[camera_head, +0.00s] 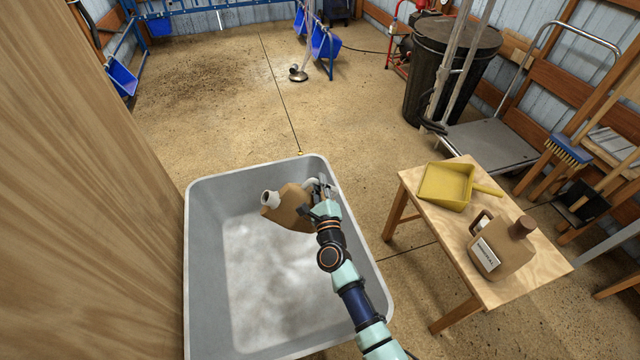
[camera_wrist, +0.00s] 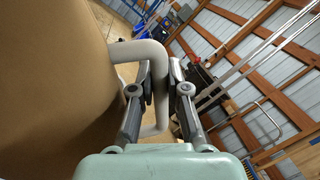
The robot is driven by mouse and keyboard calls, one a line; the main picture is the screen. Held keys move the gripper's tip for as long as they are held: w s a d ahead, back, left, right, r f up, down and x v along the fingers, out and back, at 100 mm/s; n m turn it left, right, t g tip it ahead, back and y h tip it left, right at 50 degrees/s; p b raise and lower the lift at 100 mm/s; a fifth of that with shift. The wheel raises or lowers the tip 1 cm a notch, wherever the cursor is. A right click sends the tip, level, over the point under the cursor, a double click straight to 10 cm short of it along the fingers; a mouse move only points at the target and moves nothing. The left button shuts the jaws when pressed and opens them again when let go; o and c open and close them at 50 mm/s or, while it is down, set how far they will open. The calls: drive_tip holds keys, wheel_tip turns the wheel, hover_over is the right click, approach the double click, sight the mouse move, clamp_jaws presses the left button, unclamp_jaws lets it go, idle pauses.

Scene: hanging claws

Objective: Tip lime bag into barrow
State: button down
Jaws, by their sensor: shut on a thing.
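No bag shape shows; my gripper (camera_head: 322,190) is shut on the pale handle (camera_wrist: 146,52) of a brown jug (camera_head: 287,210). In the wrist view, the fingers (camera_wrist: 160,85) close around the handle, and the jug's brown side (camera_wrist: 50,80) fills the left. The jug is tilted over the grey barrow (camera_head: 199,215), near its far side, with its pale mouth pointing left. The barrow is an open deep tub; its floor has cloudy whitish patches. I cannot tell whether they are powder. No stream from the mouth is visible.
A wooden table (camera_head: 520,285) right of the barrow holds a yellow dustpan (camera_head: 446,186) and another brown jug (camera_head: 503,250) with a label. A wooden panel (camera_head: 80,200) stands close on the left. A black bin (camera_head: 440,75) and flat trolley (camera_head: 488,145) are behind.

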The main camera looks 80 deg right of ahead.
drive_tip(key=shift+w+r+n, duration=0.1)
drive_tip(key=shift+r+n, duration=0.15)
drive_tip(key=shift+n, duration=0.35)
drive_tip(key=shift+w+a+n+t+b, duration=0.1)
drive_tip(key=shift+w+n+t+b, duration=0.2)
drive_tip(key=shift+n, duration=0.4)
drive_tip(key=shift+s, duration=0.1)
drive_tip(key=shift+w+a+n, duration=0.15)
drive_tip(key=shift+w+n, duration=0.1)
drive_tip(key=shift+n, duration=0.45)
drive_tip(key=shift+f+b, duration=0.1)
drive_tip(key=shift+b, duration=0.2)
drive_tip(key=shift+w+a+f+n+t, duration=0.15)
drive_tip(key=shift+w+n+t, duration=0.2)
drive_tip(key=shift+n, duration=0.25)
drive_tip(key=shift+f+b, duration=0.1)
drive_tip(key=shift+b, duration=0.25)
